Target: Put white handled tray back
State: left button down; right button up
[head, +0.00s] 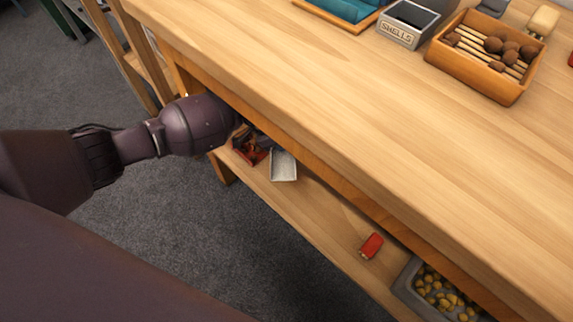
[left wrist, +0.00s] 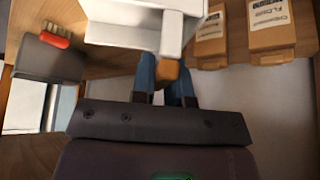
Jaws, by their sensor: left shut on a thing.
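The white handled tray (head: 283,166) is at the lower shelf under the bench, near its left end in the head view. In the left wrist view the white tray (left wrist: 120,15) fills the top, with its handle (left wrist: 171,35) pointing down toward my fingers. My left gripper (left wrist: 168,82) is shut on the handle's brown end. In the head view my left arm reaches in under the bench top, and the bench edge and wrist hide much of the gripper. Whether the tray touches the shelf cannot be told. My right gripper is not in view.
The lower shelf (head: 322,217) holds a red object (head: 371,246) and a grey bin (head: 405,282) of yellowish pieces. Reddish items lie by the tray. Brown labelled packages (left wrist: 270,28) stand close in the left wrist view. The bench top (head: 330,100) overhangs my arm.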

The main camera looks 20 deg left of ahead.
aim_at(278, 156)
pick_arm(q)
jog(key=f, duration=0.2)
jog(key=f+b, duration=0.1)
jog(key=shift+s+f, duration=0.35)
jog(key=shift+w+f, duration=0.1)
jog(key=shift+f, duration=0.35)
notch_tip(278, 156, down, 5)
jog(key=shift+r+b, duration=0.2)
jog(key=shift+b, duration=0.85)
jog(key=shift+f, duration=0.15)
jog(key=shift+w, duration=0.1)
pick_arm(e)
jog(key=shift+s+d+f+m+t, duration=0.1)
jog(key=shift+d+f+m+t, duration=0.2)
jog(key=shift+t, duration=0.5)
pick_arm(q)
jog(key=shift+r, duration=0.2)
jog(key=shift+f, duration=0.1)
jog(key=shift+f, duration=0.15)
jog(key=c, duration=1.1)
grip_release()
